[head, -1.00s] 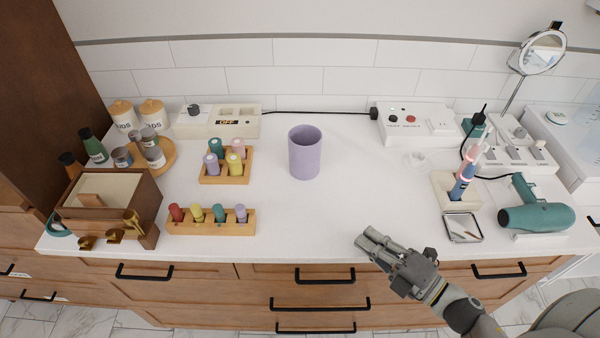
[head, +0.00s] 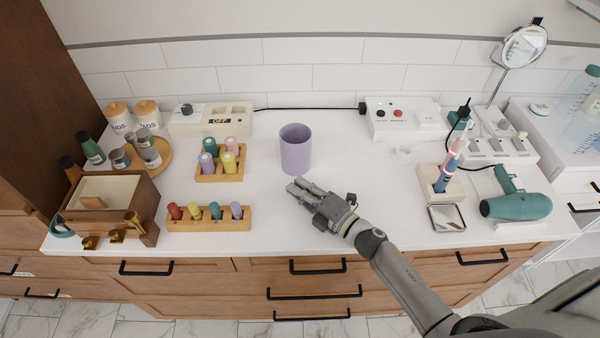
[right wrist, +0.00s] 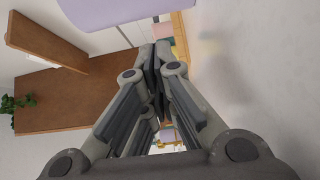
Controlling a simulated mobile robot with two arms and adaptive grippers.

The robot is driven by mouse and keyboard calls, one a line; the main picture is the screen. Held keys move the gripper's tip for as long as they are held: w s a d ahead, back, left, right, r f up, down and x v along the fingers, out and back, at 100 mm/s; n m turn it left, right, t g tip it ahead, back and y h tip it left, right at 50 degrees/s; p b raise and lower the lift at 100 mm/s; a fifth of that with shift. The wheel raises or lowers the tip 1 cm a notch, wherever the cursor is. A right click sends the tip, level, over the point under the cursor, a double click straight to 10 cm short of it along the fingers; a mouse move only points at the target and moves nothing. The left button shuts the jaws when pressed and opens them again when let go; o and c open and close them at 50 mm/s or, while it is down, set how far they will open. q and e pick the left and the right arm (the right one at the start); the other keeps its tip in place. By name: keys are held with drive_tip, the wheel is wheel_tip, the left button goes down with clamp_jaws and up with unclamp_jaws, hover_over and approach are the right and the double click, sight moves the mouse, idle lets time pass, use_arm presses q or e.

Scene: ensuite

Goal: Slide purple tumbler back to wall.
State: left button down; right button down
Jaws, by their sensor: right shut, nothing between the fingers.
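The purple tumbler (head: 296,150) stands upright on the white countertop, in the middle of the head view, with bare counter between it and the tiled wall (head: 340,78). My right gripper (head: 296,186) is shut and empty, just in front of the tumbler on its near side. In the head view a small gap seems to lie between fingertips and tumbler; contact is hard to tell. In the right wrist view the shut fingers (right wrist: 162,50) point ahead and part of the tumbler (right wrist: 110,12) shows at the top edge. My left gripper is not in view.
Wooden peg holders (head: 210,222) with coloured bottles stand left of the tumbler. A white control box (head: 400,122) and a black cable (head: 310,108) lie along the wall behind. A toothbrush stand (head: 440,185) and teal hair dryer (head: 515,207) are at right.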

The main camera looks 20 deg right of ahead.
sight(296, 150)
drive_tip(key=shift+w+d+r, duration=0.1)
drive_tip(key=shift+w+d, duration=0.1)
drive_tip(key=shift+w, duration=0.4)
drive_tip(key=shift+w+d, duration=0.15)
drive_tip(key=shift+w, duration=0.45)
drive_tip(key=shift+w+d+p, duration=0.25)
drive_tip(key=shift+w+p, duration=0.05)
drive_tip(key=shift+w, duration=0.3)
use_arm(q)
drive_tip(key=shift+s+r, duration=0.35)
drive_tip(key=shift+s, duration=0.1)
